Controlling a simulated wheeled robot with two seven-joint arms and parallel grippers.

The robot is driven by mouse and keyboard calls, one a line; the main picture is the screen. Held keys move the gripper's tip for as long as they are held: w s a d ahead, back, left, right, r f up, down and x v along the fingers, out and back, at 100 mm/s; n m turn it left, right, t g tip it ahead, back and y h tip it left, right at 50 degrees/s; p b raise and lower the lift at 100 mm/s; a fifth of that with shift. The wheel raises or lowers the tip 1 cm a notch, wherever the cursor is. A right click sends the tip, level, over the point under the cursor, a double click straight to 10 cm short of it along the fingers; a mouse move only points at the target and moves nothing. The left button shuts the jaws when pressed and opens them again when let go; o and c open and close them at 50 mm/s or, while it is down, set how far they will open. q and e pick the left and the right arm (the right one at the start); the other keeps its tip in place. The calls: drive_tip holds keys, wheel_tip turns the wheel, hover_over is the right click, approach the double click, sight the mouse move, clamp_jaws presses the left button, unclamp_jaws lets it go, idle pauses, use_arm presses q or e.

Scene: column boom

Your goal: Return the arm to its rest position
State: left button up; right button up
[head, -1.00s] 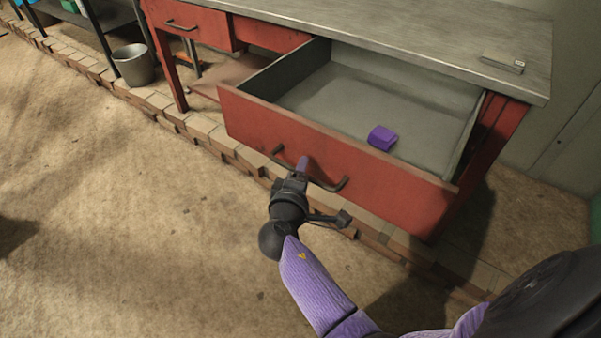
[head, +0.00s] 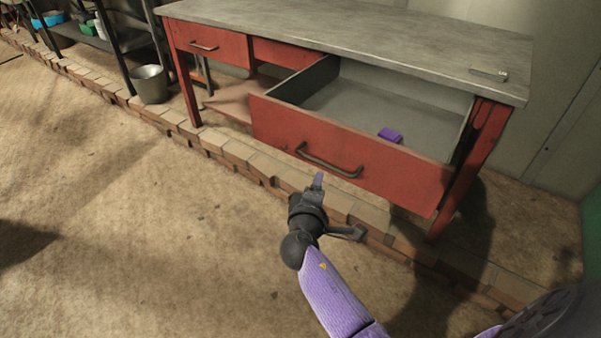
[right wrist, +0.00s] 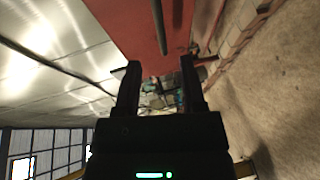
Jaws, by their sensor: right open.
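My right gripper (head: 318,182) is just in front of the open red drawer (head: 340,158), apart from its dark bar handle (head: 328,163). In the right wrist view the two fingers of this gripper (right wrist: 158,75) stand apart with nothing between them. The drawer's red front (right wrist: 135,28) and its handle (right wrist: 160,25) show beyond the fingers there. A purple block (head: 390,135) lies inside the drawer, partly hidden by the drawer front. My left gripper is not in view.
The red workbench (head: 350,35) has a grey top with a small flat object (head: 489,74) at its right end. A low brick edge (head: 240,152) runs below the bench. A metal bucket (head: 150,84) stands to the left. Open floor (head: 130,230) lies left of my arm.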

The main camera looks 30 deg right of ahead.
drive_tip(key=s+a+f+g+y+p, duration=0.2)
drive_tip(key=s+f+y, duration=0.1)
drive_tip(key=s+f, duration=0.5)
drive_tip(key=s+a+f+g+y+p, duration=0.1)
drive_tip(key=s+a+f+g+y, duration=0.3)
drive_tip(key=f, duration=0.7)
use_arm(q)
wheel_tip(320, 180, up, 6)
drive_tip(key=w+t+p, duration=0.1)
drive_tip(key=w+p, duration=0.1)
drive_tip(key=p, duration=0.1)
use_arm(e)
drive_tip(key=s+f+m+g+y, duration=0.1)
drive_tip(key=s+f+m+g, duration=0.1)
drive_tip(key=s, duration=1.5)
drive_tip(key=s+f+m+g+y, duration=0.2)
drive_tip(key=s+f+m+g, duration=0.1)
drive_tip(key=s, duration=1.5)
wheel_tip(320, 180, down, 2)
drive_tip(key=shift+a+f+m+g, duration=0.2)
drive_tip(key=shift+a+m+g, duration=0.15)
drive_tip(key=shift+g, duration=0.25)
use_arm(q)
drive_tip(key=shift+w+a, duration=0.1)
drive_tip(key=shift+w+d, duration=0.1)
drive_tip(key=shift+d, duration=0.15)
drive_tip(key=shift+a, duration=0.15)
